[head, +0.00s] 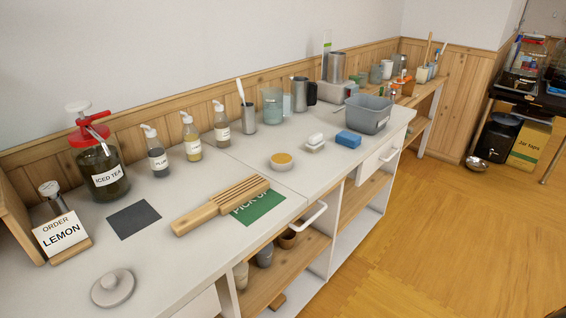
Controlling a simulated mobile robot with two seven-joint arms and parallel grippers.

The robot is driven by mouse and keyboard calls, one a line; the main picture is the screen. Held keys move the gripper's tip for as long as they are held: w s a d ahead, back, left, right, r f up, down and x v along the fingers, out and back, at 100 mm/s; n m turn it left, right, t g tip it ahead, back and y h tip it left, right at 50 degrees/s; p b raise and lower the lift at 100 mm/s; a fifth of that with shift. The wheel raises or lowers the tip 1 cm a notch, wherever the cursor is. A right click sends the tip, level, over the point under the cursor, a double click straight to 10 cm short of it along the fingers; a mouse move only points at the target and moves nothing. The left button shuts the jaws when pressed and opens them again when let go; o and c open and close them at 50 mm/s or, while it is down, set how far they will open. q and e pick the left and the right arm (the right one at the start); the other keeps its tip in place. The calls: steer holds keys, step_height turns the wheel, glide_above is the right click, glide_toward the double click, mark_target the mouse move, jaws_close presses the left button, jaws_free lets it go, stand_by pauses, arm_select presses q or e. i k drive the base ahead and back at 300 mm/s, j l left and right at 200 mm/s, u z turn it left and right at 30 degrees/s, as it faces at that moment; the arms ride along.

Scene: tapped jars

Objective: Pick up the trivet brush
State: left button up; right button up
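A wooden, slatted piece with a handle (222,204), which I take to be the trivet brush, lies on the white counter (165,258). Its slatted head rests partly over a green mat (262,208) with white lettering, partly covered, that seems to read "PICK UP". Its handle points to the lower left, toward the front of the counter. Its underside is hidden, and I cannot see any bristles. Neither of my grippers is in view.
A dark square mat (134,219) lies left of the handle. A grey round lid (113,287) sits at the front left. The iced tea jar (103,172) and several pump bottles stand behind. A small bowl (282,161) and blue sponge (348,139) are to the right.

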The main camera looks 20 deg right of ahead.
mark_target(316, 143)
steer(key=l+u, duration=0.15)
steer(key=u, duration=0.3)
steer(key=l+u, duration=0.1)
steer(key=u, duration=0.4)
steer(key=l+u, duration=0.25)
steer(key=k+l+u, duration=0.25)
steer(key=l, duration=0.15)
steer(key=l+u, duration=0.25)
steer(key=k+l+u, duration=0.15)
steer(key=k+l, duration=0.15)
steer(key=l, duration=0.2)
steer(key=k+l+u, duration=0.2)
steer(key=k+l, duration=0.15)
steer(key=l, duration=0.1)
